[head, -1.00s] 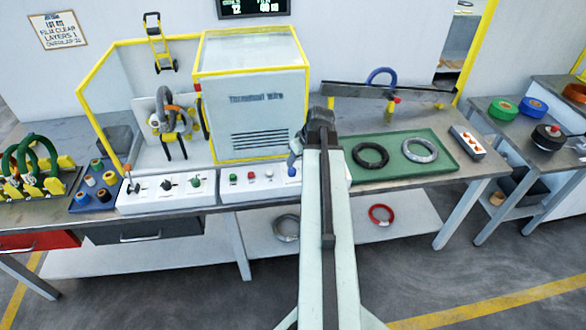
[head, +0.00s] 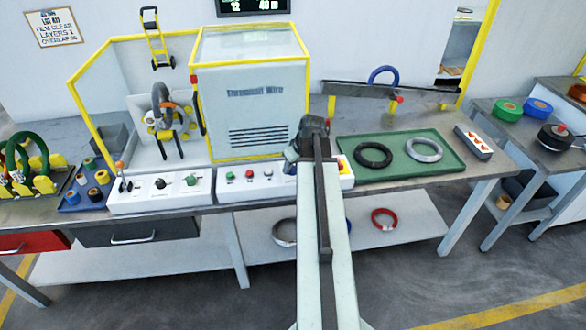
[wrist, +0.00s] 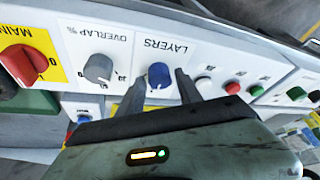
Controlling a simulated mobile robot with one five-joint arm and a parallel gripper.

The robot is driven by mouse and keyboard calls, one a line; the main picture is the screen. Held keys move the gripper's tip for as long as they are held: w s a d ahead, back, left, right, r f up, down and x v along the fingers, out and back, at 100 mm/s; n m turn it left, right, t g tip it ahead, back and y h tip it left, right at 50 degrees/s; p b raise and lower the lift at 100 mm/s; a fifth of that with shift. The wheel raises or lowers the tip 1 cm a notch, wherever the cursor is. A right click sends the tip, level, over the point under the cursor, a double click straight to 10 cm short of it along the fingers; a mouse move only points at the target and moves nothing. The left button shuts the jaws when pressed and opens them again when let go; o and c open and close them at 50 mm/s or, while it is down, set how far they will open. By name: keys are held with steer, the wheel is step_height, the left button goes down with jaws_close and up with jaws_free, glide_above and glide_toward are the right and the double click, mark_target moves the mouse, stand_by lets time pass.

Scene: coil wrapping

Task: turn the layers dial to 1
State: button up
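The blue layers dial (wrist: 159,75) stands on a white panel under the printed word LAYERS, which appears upside down in the wrist view. My gripper (wrist: 161,80) is open, with one dark finger on each side of the dial. I cannot tell whether the fingers touch it. In the head view my gripper (head: 292,158) is at the control panel (head: 228,190) and hides the dial. The notice on the wall (head: 56,28) reads LAYERS 1.
The grey overlap dial (wrist: 98,68) and red main switch (wrist: 25,62) are left of the layers dial in the wrist view. White, red (wrist: 232,88) and green buttons are right. A green tray (head: 400,168) with two coils lies right of my arm.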

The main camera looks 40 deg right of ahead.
jaws_close()
steer(key=shift+n, duration=0.3)
steer(key=n, duration=0.1)
steer(key=n+y, duration=0.1)
steer(key=n, duration=0.1)
steer(key=n+y, duration=0.1)
steer(key=n, duration=0.1)
steer(key=shift+w+d, duration=0.15)
steer(key=shift+d, duration=0.1)
steer(key=n+g+y, duration=0.1)
steer(key=n, duration=0.2)
steer(key=n+y, duration=0.1)
steer(key=n, duration=0.2)
steer(key=shift+g, duration=0.4)
steer(key=shift+n, duration=0.3)
steer(key=shift+o, duration=2.2)
jaws_free()
